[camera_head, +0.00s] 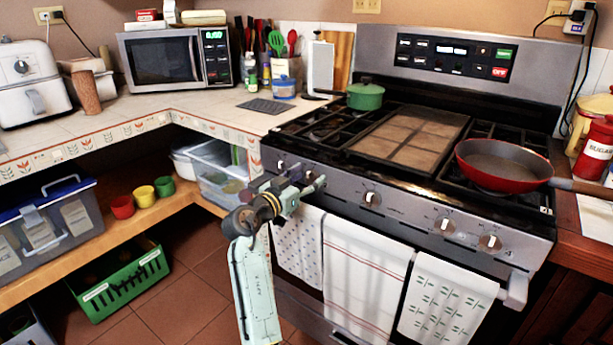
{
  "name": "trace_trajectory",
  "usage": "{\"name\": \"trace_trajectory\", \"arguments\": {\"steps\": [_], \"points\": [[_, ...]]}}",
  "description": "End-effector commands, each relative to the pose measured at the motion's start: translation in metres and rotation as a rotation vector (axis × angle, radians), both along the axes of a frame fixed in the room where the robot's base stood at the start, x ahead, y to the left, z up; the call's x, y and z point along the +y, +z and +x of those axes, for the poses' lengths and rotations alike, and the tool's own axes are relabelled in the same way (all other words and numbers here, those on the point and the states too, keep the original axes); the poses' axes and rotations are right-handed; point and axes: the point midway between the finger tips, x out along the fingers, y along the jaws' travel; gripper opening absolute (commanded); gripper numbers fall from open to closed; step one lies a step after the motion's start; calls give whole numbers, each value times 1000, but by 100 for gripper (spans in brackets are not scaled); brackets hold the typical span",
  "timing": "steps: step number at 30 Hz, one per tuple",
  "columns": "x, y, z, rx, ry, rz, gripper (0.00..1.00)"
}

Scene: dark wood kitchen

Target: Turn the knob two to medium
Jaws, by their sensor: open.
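The stove's front panel (410,212) carries a row of several silver knobs. Knob two, counted from the left, is at the gripper's fingers and mostly hidden by them; its setting cannot be read. The leftmost knob (282,165) shows just above the gripper. The middle knob (371,199) and the two right knobs (445,226) (490,243) are in clear view. My gripper (312,183) is open in front of the panel's left part, its fingers close around or beside knob two. Contact cannot be told.
Towels (364,268) hang from the oven handle below the panel. A green pot (365,96) and a red pan (500,166) stand on the stovetop, the pan's handle reaching right. Left, the counter (215,108) overhangs a shelf with bins (216,170) near my arm.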

Motion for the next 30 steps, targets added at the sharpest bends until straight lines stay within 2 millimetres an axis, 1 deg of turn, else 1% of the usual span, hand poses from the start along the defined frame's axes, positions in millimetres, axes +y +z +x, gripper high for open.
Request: {"name": "trace_trajectory", "arguments": {"steps": [7,8,27,30], "points": [[0,0,1,0,0,0,55],[0,0,1,0,0,0,54],[0,0,0,0,0,0,11],[0,0,0,1,0,-1,11]]}}
